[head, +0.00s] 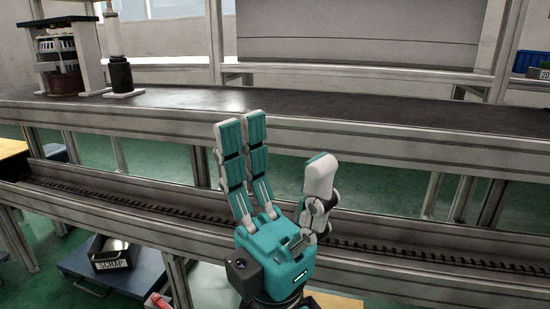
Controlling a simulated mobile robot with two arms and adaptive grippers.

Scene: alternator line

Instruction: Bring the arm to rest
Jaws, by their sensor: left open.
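My left gripper (278,168) is in the middle of the head view, its teal and white fingers pointing up. Two fingers stand side by side on the left and one thicker finger stands apart on the right. The gripper is open, and nothing shows between the fingers. It is in front of the conveyor line and overlaps the line's front rail in the picture. Most of the arm below the wrist is out of the frame. My right gripper is not in view.
A dark conveyor belt (300,107) crosses behind the gripper, with a lower roller track (120,207) below. A press-like fixture (62,60) and a black and white cylinder (120,72) stand at back left. A scrap box (113,256) sits on a blue cart (145,275).

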